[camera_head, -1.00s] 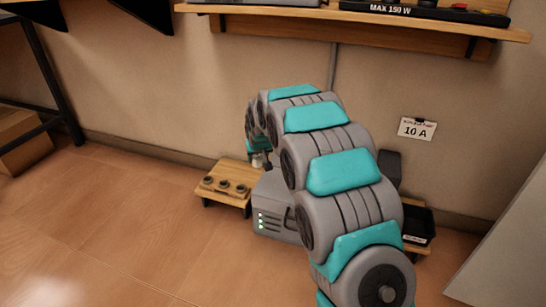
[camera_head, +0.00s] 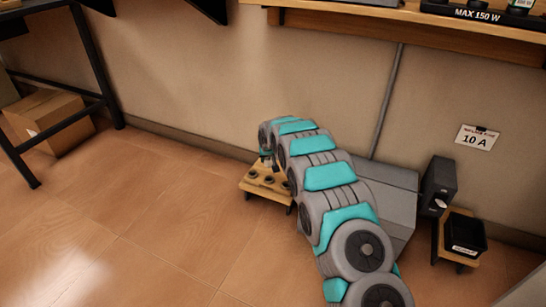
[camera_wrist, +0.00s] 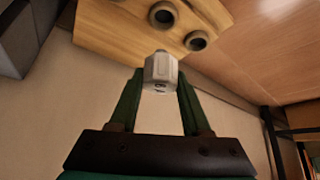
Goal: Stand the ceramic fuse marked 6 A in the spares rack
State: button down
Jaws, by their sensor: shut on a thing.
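In the wrist view my gripper (camera_wrist: 160,85) is shut on a white ceramic fuse (camera_wrist: 161,70). A small dark mark shows on the fuse, too small to read. The wooden spares rack (camera_wrist: 110,35) fills the top of this view, with two dark ring sockets in sight. The fuse's far end is close to the rack's edge in the picture; I cannot tell whether they touch. In the head view the rack (camera_head: 250,187) is a low wooden stand on the floor with several dark sockets. My arm reaches over it and mostly hides the gripper.
A grey cabinet (camera_head: 385,195) stands right of the rack, partly behind my arm. Further right are a dark upright box (camera_head: 438,182) and a black bin (camera_head: 465,236) on a low stand. A "10 A" card (camera_head: 478,138) hangs on the wall.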

aim_at(270, 167)
jog(key=shift+f+b, duration=0.55)
jog(key=shift+f, duration=2.15)
jog(key=shift+f+b, duration=0.35)
jog(key=shift+f, duration=0.8)
dwell(1.1)
grip_release()
dwell(0.4)
jog(key=shift+r, duration=0.1)
jog(key=shift+r+p, duration=0.9)
jog(key=shift+r, duration=2.55)
